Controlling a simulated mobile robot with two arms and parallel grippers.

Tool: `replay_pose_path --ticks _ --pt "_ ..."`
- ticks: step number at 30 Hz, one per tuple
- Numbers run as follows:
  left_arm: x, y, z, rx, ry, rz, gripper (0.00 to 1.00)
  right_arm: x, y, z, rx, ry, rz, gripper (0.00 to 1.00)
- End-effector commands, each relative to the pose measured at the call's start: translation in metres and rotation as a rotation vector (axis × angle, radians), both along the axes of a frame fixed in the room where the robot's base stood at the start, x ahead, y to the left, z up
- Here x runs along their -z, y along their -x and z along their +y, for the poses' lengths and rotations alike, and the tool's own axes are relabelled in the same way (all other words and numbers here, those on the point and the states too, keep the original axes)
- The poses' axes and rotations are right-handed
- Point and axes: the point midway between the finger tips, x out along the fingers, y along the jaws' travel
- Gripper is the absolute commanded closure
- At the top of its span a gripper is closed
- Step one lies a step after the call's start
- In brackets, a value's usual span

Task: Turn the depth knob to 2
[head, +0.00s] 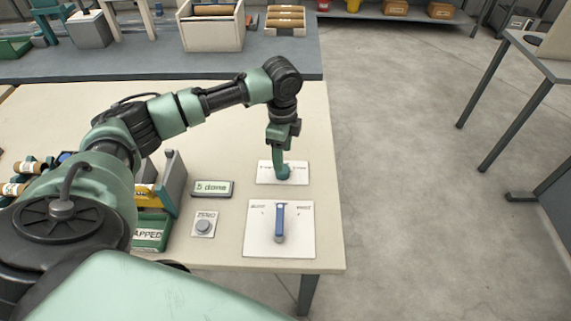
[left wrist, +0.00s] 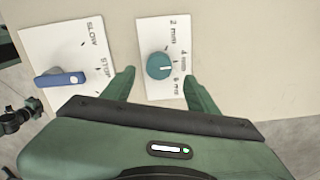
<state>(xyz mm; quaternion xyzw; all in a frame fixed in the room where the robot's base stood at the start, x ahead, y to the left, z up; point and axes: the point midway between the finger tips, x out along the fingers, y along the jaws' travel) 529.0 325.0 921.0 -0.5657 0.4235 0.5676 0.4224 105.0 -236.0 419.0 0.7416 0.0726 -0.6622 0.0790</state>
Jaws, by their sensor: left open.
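The depth knob is a round teal knob (left wrist: 159,66) on a white plate (left wrist: 152,93) marked 2 mm, 4 mm and 6 mm. Its pale pointer line appears to face the 4 mm mark. In the head view the plate (head: 263,178) lies on the bench and my gripper largely hides the knob. My left gripper (head: 283,165) points down over this plate. In the left wrist view its fingers (left wrist: 159,75) are spread, one on each side of the knob, with visible gaps. My right gripper is not in view.
A blue lever (head: 280,221) on a SLOW/STOP plate (head: 304,243) sits in front of the knob plate. A display reading "5 done" (head: 212,189) and a ZERO button (head: 204,226) are to the left. The bench's right edge is close by.

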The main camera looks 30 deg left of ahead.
Motion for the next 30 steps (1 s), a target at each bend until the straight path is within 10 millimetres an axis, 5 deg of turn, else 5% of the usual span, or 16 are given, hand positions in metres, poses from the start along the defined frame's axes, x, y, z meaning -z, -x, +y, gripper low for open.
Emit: replay_pose_path --ticks 8,20,27,30 --pt "0.042 0.0 -0.001 0.0 0.0 0.001 0.41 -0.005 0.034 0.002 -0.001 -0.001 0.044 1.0" --pt "0.054 0.0 -0.001 0.001 -0.001 -0.002 0.41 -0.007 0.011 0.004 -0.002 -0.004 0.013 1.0" --pt "0.054 0.0 -0.001 0.001 -0.001 -0.002 1.0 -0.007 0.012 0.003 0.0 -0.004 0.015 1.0" --pt "0.054 0.0 -0.001 0.0 -0.001 -0.002 1.0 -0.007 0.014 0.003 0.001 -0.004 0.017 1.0"
